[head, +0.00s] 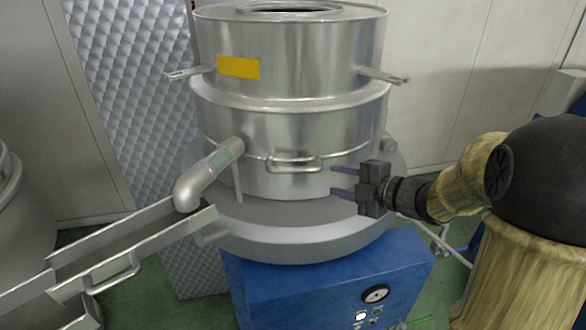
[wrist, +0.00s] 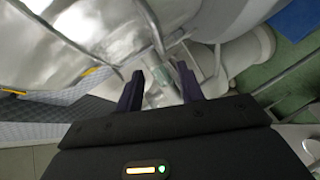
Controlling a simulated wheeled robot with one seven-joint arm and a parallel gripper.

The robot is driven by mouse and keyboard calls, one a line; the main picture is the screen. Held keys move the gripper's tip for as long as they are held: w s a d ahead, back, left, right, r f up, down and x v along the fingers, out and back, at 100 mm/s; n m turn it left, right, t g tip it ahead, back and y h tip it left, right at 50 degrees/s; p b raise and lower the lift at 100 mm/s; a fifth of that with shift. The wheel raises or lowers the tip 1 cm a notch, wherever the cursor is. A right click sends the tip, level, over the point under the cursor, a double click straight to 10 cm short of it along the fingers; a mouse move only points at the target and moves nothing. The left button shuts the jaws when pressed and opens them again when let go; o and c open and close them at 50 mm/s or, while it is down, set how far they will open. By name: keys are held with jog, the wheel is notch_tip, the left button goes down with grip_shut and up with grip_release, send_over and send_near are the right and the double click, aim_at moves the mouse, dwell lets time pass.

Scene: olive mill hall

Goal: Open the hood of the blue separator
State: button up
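The separator (head: 325,270) has a blue base with a gauge and buttons, and a tall metal body on top. Its hood (head: 315,128) is a shiny steel drum and looks closed down on the grey round bowl rim. A bar handle (head: 295,163) sticks out at the front of the hood. My gripper (head: 332,181) is to the right of the handle and slightly lower, with its purple fingers apart and pointing left. Nothing is between them. In the wrist view, the open fingers (wrist: 160,90) have the metal body behind them; a long metal bar crosses above the left finger.
A bent outlet pipe (head: 208,174) on the left leads to a metal trough (head: 130,248). Two side levers stick out from the upper drum, left (head: 188,74) and right (head: 383,76). A quilted metal panel (head: 135,90) stands behind. Green floor shows around the base.

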aim_at(297, 171)
jog(key=p+x, duration=0.4)
jog(key=x, duration=1.1)
jog(key=shift+p, duration=0.3)
grip_shut()
